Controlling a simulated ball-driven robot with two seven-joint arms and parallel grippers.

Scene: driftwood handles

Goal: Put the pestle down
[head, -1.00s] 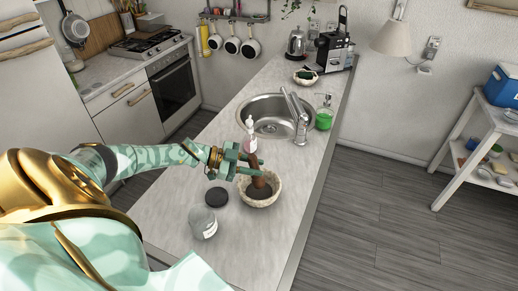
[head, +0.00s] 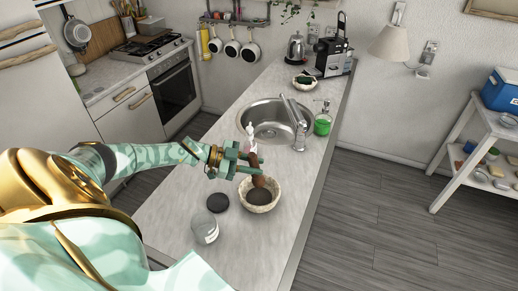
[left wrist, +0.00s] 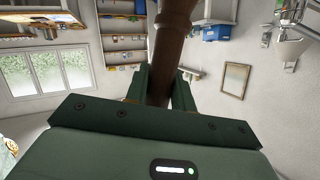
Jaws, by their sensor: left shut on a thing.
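My left gripper (head: 243,163) is shut on the brown pestle (head: 259,182), above the back part of the mortar. The pestle also shows in the left wrist view (left wrist: 173,45), between the two fingers. Its lower end is at or over the bowl's far rim; I cannot tell whether it touches. The pale stone mortar (head: 262,207) stands on the counter with dark contents inside. My right gripper is not in view.
A clear jar (head: 205,229) and a dark round lid (head: 218,203) are on the counter (head: 170,215) left of the mortar. A pinkish bottle (head: 251,135) is behind the gripper. The sink (head: 268,118) and green soap bottle (head: 323,124) lie beyond. Counter right of the mortar is clear.

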